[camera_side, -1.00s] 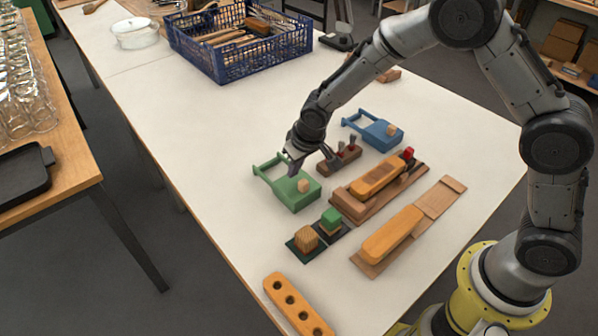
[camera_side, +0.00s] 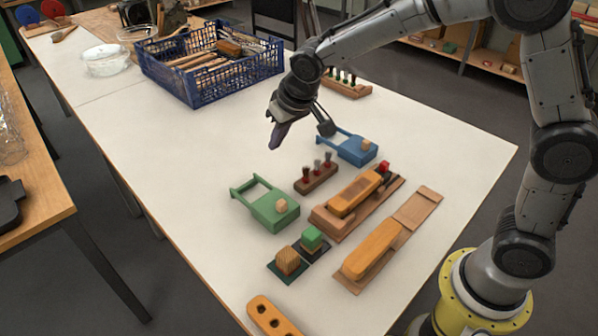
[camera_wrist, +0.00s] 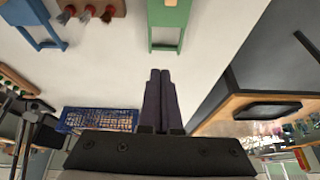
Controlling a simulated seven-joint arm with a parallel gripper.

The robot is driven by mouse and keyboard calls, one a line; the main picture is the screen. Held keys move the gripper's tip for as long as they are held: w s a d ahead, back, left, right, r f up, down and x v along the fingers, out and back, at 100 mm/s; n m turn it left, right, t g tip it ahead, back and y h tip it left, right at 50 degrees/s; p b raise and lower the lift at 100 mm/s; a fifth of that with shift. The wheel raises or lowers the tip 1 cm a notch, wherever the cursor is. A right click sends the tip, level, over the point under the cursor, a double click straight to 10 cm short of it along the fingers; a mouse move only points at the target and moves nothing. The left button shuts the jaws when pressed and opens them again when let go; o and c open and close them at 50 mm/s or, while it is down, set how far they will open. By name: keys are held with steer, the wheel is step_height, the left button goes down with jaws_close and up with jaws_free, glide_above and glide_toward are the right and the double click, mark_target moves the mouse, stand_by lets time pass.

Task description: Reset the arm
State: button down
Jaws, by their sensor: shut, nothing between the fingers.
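My gripper (camera_side: 276,142) is up in the air over the white table, above and behind the green tray-like fixture (camera_side: 270,207). Its fingers are shut with nothing between them. In the wrist view the gripper (camera_wrist: 160,75) shows as two dark fingers pressed together, pointing over bare table. The blue fixture (camera_side: 352,149) stands to the right of my gripper, and a wooden holder (camera_side: 316,179) with several tufts stands nearer.
An orange brush body on a wooden fixture (camera_side: 328,219), another on a flat board (camera_side: 415,208), and two small blocks on dark pads (camera_side: 288,261) lie in front. A blue crate (camera_side: 195,93) of tools stands at the back. The table's left middle is clear.

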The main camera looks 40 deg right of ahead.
steer(key=s+d+r+m+t, duration=0.1)
steer(key=s+d+r, duration=0.3)
steer(key=s+r, duration=0.3)
steer(key=s+d+r+t, duration=0.1)
steer(key=s+d+r, duration=0.3)
steer(key=s+r, duration=0.25)
steer(key=s+f, duration=0.3)
steer(key=s, duration=0.5)
steer(key=s+d+f+n+g, duration=0.1)
steer(key=s+f, duration=0.2)
steer(key=s, duration=0.6)
steer(key=shift+s+d, duration=0.2)
steer(key=shift+s, duration=0.05)
